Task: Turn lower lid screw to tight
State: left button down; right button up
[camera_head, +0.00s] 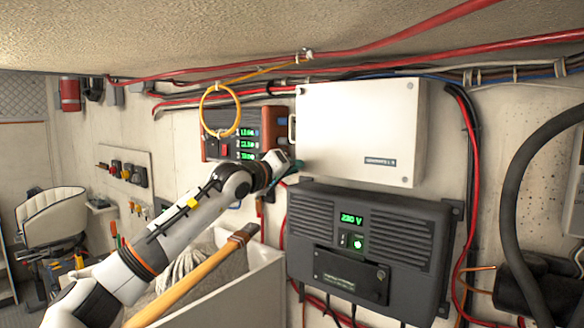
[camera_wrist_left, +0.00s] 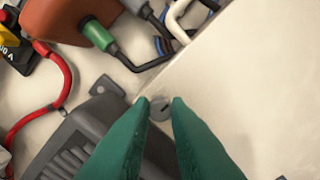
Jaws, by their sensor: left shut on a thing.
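The white box (camera_head: 355,130) with its pale lid is fixed to the wall. The lower lid screw (camera_wrist_left: 160,110) is a small round grey head with a dark slot at the lid's corner in the left wrist view; the slot looks slanted there. My left gripper (camera_head: 291,164) is at the box's lower left corner in the head view, hiding the screw. In the left wrist view its two green fingers (camera_wrist_left: 160,103) are closed in on the screw head, one on each side. My right gripper is in neither view.
A dark inverter (camera_head: 370,240) with a green display sits just below the box. A red-and-black panel (camera_head: 245,135) and a yellow cable loop (camera_head: 220,110) are to its left. A wooden handle (camera_head: 195,275) leans over a white bin below my left arm. Cables run nearby.

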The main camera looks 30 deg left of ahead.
pick_arm(q)
jog(key=shift+f, duration=0.25)
jog(key=c, duration=1.4)
grip_release()
jog(key=shift+r, duration=0.1)
jog(key=shift+o, duration=0.2)
jog(key=shift+s, duration=0.1)
jog(key=s+b, duration=0.6)
jog(key=s, duration=0.5)
jog(key=shift+s+a, duration=0.35)
jog(key=shift+a, duration=0.05)
